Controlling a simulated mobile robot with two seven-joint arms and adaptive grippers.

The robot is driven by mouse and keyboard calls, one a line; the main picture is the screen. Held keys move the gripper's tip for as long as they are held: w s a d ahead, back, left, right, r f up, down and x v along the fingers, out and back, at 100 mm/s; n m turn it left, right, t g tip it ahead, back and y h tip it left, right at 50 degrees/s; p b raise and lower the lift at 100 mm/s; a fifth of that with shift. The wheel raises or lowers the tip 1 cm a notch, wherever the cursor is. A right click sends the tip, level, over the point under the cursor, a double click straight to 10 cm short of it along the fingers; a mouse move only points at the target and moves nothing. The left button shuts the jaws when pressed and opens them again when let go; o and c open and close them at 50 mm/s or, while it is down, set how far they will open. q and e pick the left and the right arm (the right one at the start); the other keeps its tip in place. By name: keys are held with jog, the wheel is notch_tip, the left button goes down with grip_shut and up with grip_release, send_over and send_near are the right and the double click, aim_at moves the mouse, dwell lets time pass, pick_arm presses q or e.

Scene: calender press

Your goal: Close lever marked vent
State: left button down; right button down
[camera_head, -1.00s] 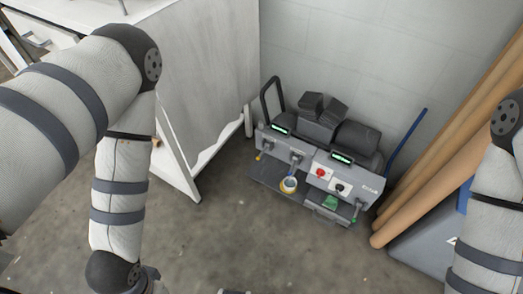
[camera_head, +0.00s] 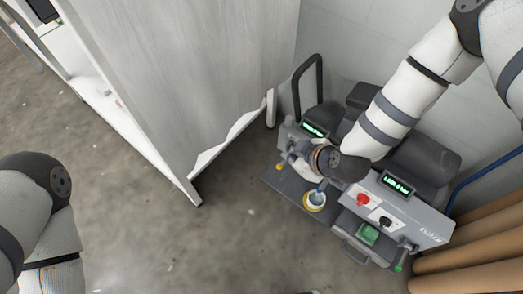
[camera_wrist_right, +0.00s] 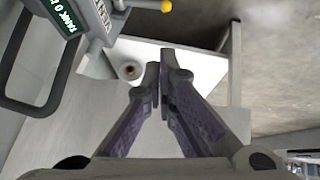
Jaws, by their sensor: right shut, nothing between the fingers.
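The grey machine (camera_head: 430,218) stands on the floor by the wall and has several levers. One lever has a yellow tip (camera_head: 279,166) at its left end, which also shows at the top of the right wrist view (camera_wrist_right: 165,6). A blue-tipped lever (camera_head: 321,189) is partly hidden by my right wrist. A green-tipped lever (camera_head: 400,262) is at the right end. I cannot read which is marked vent. My right gripper (camera_wrist_right: 159,76) is shut and empty, in front of the machine's left part, apart from the yellow tip. My left gripper is out of view.
A white panel (camera_head: 200,80) stands left of the machine. A dark tube handle (camera_head: 298,85) rises at the machine's left end. A yellow-rimmed cup (camera_head: 314,202) sits on its front tray. Brown rolls (camera_head: 470,260) lie at the right. The floor in front is clear.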

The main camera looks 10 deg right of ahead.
aim_at(280, 165)
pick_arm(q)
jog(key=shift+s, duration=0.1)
pick_arm(e)
jog(key=shift+w+r, duration=0.15)
